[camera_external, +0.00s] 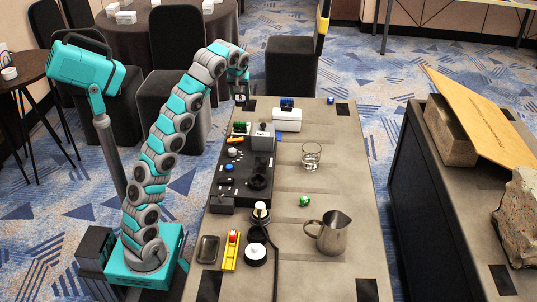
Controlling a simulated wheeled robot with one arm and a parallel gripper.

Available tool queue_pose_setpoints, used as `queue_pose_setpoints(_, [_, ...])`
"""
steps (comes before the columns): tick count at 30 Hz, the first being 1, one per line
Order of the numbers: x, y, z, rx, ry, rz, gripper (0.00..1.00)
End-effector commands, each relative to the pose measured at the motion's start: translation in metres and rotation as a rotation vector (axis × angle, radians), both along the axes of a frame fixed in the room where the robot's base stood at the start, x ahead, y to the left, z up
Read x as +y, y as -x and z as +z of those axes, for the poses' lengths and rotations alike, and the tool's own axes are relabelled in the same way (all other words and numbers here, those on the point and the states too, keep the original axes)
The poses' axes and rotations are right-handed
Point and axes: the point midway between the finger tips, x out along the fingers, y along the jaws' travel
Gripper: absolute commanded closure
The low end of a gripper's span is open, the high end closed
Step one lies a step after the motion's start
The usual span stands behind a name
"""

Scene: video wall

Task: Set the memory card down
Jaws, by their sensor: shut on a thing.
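My gripper (241,100) is at the end of my teal and grey arm, low near the far left corner of the long table (350,190). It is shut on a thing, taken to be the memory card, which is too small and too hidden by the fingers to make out. I cannot tell whether it touches the tabletop. The card shows nowhere else that I can make out.
A black control panel (240,175) with several small items fills the table's left side. A glass (311,156), a green die (305,201) and a metal pitcher (333,232) stand rightward.

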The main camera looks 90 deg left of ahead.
Motion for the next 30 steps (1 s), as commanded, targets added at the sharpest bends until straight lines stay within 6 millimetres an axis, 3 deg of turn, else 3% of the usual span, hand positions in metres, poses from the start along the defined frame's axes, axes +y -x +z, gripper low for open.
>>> queue_pose_setpoints(15, [0.000, 0.003, -0.049, 0.003, 0.001, 0.007, 0.94])
queue_pose_setpoints(30, [0.000, 0.002, -0.079, 0.003, 0.002, 0.007, 0.94])
